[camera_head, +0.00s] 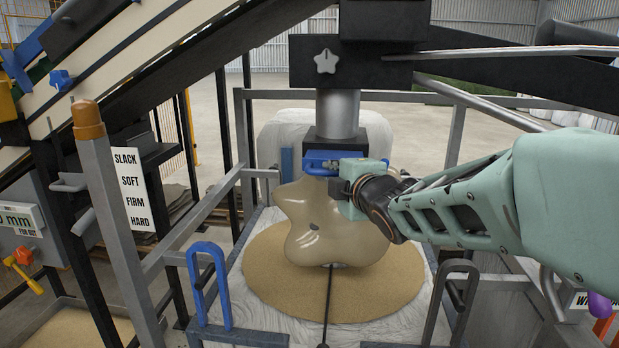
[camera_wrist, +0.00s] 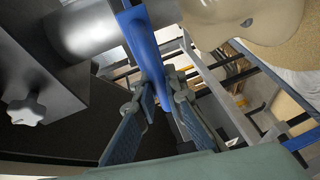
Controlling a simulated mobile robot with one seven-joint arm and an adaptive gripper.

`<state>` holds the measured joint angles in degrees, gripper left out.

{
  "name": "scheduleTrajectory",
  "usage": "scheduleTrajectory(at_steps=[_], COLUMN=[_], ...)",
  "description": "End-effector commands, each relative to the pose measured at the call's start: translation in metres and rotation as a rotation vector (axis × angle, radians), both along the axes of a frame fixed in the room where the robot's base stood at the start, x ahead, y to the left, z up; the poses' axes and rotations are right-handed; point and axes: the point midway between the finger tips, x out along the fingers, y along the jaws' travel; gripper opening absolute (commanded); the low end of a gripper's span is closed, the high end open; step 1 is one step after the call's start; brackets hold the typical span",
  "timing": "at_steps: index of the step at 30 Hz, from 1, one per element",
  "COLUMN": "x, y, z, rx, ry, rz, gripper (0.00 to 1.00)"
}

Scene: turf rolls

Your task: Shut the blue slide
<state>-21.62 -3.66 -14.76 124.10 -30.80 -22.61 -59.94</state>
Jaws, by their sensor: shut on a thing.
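The blue slide (camera_head: 318,156) sits at the foot of the grey spout (camera_head: 338,112), above a tan star-shaped bag (camera_head: 315,228). My gripper (camera_head: 334,170) comes in from the right at the slide. In the wrist view the two fingers of my gripper (camera_wrist: 164,88) close on the blue bar of the slide (camera_wrist: 142,48), one on each side. The tan bag also shows at the top right there (camera_wrist: 235,18). My gripper and wrist hide part of the slide in the head view, and I cannot tell how far across the spout it stands.
A round bed of sand-coloured grain (camera_head: 270,283) lies under the bag. Blue (camera_head: 208,282) and dark (camera_head: 462,295) loop handles stand at the front. A grey post (camera_head: 112,215) and a sloping conveyor (camera_head: 130,45) are at left. A dark beam with a white star knob (camera_head: 326,61) is above.

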Motion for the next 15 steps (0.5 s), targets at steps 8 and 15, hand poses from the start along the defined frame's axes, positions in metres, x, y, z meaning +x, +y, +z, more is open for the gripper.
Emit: scheduleTrajectory(at_steps=[8, 15], x=[0.054, 0.089], y=[-0.004, -0.006], z=[0.002, 0.002], rx=[-0.001, 0.0], ry=[-0.003, -0.004], rz=[-0.002, -0.001], gripper=[0.0, 0.0])
